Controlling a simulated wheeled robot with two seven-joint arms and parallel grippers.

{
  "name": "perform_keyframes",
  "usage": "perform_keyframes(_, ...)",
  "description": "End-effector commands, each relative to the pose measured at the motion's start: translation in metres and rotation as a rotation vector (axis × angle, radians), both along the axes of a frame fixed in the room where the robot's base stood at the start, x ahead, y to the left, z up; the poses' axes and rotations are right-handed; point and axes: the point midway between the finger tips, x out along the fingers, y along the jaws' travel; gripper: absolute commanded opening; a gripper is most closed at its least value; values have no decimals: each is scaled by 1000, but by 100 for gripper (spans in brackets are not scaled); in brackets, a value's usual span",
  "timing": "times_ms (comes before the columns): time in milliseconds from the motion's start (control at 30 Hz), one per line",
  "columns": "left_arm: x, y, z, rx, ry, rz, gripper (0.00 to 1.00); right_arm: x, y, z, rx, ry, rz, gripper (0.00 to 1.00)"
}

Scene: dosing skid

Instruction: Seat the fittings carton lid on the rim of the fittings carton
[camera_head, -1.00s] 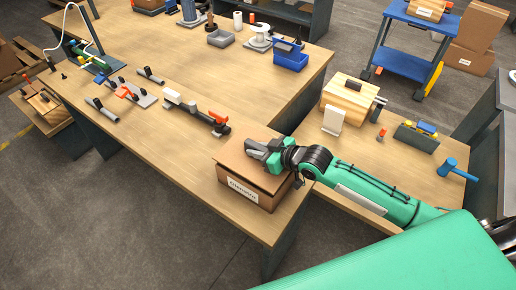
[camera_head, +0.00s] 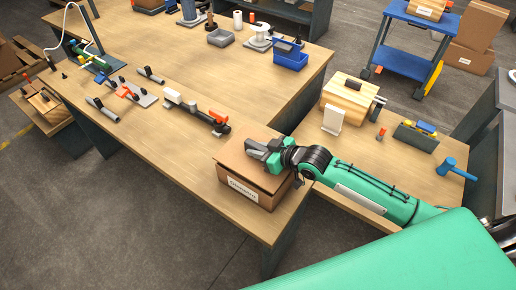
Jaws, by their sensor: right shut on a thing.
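The fittings carton (camera_head: 240,187) is a brown cardboard box with a white label, near the front corner of the long wooden bench. The fittings carton lid (camera_head: 238,163) is a flat brown panel lying over the top of the carton. I cannot tell whether it sits fully on the rim all round. My right gripper (camera_head: 261,149), on a green arm from the right, is at the lid's far right part, shut on the lid. The fingers hide part of the lid there. My left gripper is not in view.
The wooden bench (camera_head: 180,150) is clear left of the carton. A valve assembly with an orange handle (camera_head: 219,115) lies behind it.

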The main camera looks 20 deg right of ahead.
Motion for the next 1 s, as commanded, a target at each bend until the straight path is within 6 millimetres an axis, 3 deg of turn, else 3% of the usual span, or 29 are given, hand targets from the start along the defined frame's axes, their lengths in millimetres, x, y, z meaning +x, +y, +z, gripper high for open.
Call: perform_keyframes(1000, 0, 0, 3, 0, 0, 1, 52, 0, 0, -2, 1, -1, 0, 0)
